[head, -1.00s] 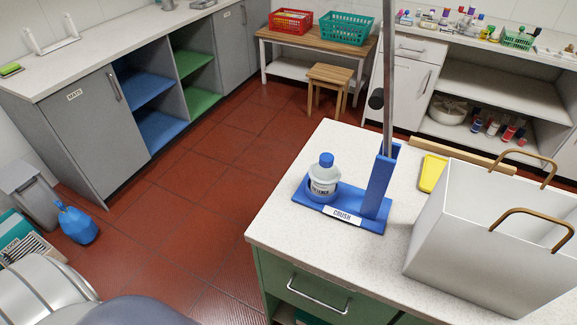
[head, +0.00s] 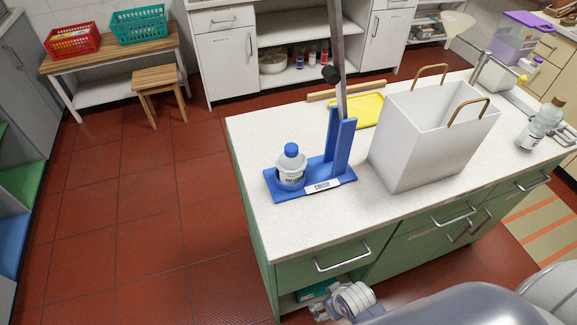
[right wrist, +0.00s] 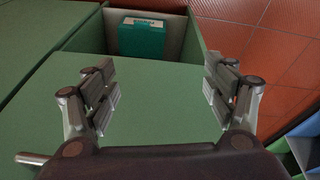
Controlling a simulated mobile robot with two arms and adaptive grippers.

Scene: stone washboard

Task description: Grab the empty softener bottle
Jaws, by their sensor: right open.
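A clear bottle with a blue cap (head: 290,168) stands upright on the left end of the blue stand (head: 322,184) on the white counter. Its label is too small to read surely; it looks empty or nearly so. A second clear bottle with a brown cap (head: 541,125) stands at the counter's right end. My right gripper (head: 343,301) is low in front of the green cabinet, below the counter top and apart from both bottles. In the right wrist view it (right wrist: 162,84) is open and empty, facing the green cabinet front. My left gripper is not in view.
A tall lever rises from the blue stand. A white box with handles (head: 425,150) and a yellow tray (head: 357,108) stand nearby. A teal box (right wrist: 141,38) sits in the cabinet's open compartment. Bare counter (head: 245,135) lies left of the stand; open red floor lies beyond.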

